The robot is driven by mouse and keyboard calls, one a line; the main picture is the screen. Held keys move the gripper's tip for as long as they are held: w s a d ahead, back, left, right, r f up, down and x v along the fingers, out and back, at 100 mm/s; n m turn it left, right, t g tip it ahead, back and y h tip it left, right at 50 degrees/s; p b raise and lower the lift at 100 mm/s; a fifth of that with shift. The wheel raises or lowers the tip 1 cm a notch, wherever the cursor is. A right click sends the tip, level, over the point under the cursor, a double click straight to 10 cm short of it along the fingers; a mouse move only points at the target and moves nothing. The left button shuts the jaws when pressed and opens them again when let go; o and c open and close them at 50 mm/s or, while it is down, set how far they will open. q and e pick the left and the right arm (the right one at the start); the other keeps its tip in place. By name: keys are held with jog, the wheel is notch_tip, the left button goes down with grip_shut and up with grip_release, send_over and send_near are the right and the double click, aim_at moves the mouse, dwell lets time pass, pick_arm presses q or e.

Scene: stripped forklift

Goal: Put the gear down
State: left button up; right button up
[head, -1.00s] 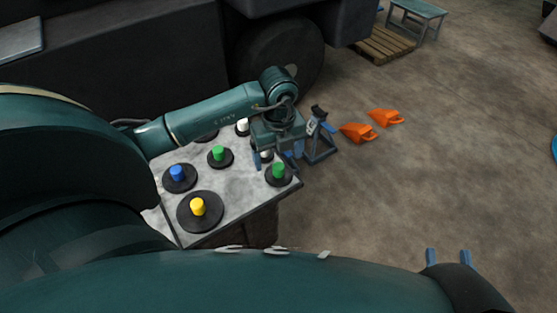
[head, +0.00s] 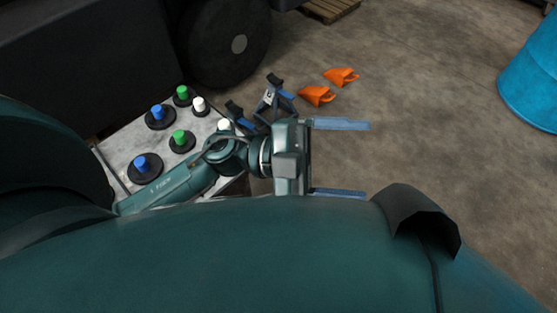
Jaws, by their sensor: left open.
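Several gears, black discs with coloured hubs, stand on a grey table (head: 118,148) at left in the head view. They include a front blue-hubbed gear (head: 142,163), a rear blue-hubbed gear (head: 157,112), a front green-hubbed gear (head: 180,140), a rear green-hubbed gear (head: 182,93) and a white-hubbed gear (head: 200,104). Another white hub (head: 224,124) shows just behind my left arm. My left gripper (head: 367,160) is right of the table, its two blue fingers wide apart and pointing right, with nothing between them. My left arm hides the table's front right part. My right gripper is out of view.
Two dark stands with blue parts (head: 272,98) are just beyond my left gripper. A blue barrel (head: 530,80) stands at the right edge. The forklift wheel (head: 225,45) is behind the table. Floor between gripper and barrel is clear.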

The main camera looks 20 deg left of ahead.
pick_arm(q)
jog(key=w+a+f+n+t+y, duration=0.1)
jog(key=w+a+n+t+y, duration=0.1)
jog(key=a+n+t+y, duration=0.45)
jog(key=w+a+f+n+t+y, duration=0.2)
jog(key=n+t+y, duration=0.2)
jog(key=n+t, duration=0.55)
jog(key=s+a+f+n+g+y, duration=0.1)
jog(key=s+f+n+g+y, duration=0.2)
jog(key=f+n+g+y, duration=0.1)
notch_tip(320, 180, down, 2)
jog(key=shift+a+f+n, duration=0.2)
jog(key=shift+a+n, duration=0.2)
jog(key=shift+n, duration=0.1)
